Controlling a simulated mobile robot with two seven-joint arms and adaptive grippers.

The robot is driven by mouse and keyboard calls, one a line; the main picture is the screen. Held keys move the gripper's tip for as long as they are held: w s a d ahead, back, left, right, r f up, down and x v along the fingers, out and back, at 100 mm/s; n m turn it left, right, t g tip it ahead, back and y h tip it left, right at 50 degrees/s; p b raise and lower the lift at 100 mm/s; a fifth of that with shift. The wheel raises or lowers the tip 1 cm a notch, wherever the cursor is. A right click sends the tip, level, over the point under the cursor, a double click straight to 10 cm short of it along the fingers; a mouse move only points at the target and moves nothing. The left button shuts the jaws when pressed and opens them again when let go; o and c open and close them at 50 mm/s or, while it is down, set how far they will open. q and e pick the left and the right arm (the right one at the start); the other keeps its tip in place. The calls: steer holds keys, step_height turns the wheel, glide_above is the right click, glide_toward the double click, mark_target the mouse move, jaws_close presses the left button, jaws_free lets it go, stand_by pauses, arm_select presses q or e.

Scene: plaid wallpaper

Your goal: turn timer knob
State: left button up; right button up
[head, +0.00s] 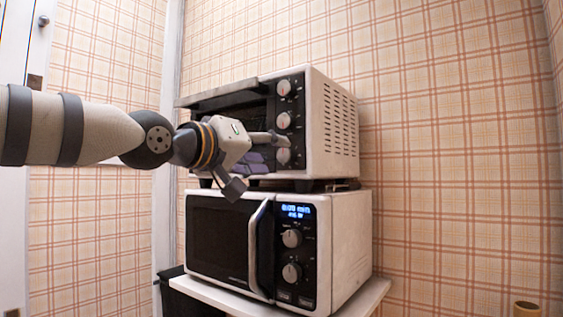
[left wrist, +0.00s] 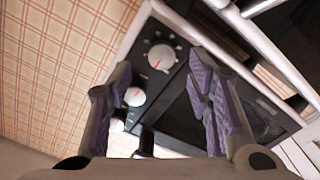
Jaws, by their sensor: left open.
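A white toaster oven (head: 330,125) with a black front stands on top of a microwave. Its control panel has three round knobs in a column: top knob (head: 284,88), middle knob (head: 284,120) and bottom knob (head: 284,156). I cannot read which is the timer. My left gripper (head: 256,163) is open and empty in front of the panel's lower part, partly hiding the oven front. In the left wrist view, one knob with a red mark (left wrist: 162,57) lies between the spread fingers (left wrist: 162,85), apart from both. Another knob (left wrist: 134,96) is partly behind one finger. My right gripper is not in view.
The microwave (head: 345,240) below has a protruding door handle (head: 258,245) and two knobs of its own. It stands on a white table (head: 362,300). A dark slab (head: 218,93) juts forward at the toaster oven's upper left. Plaid wall is behind; the right side is open.

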mark_target(284, 156)
arm_select(q)
steer(key=w+d, duration=0.1)
steer(key=w+d+f, duration=0.1)
steer(key=w, duration=0.1)
steer(key=shift+w, duration=0.2)
steer(key=shift+w+d+r, duration=0.1)
steer(key=shift+w+d, duration=0.15)
steer(key=shift+d+r, duration=0.15)
steer(key=shift+r, duration=0.05)
steer(key=shift+c, duration=0.5)
jaws_close()
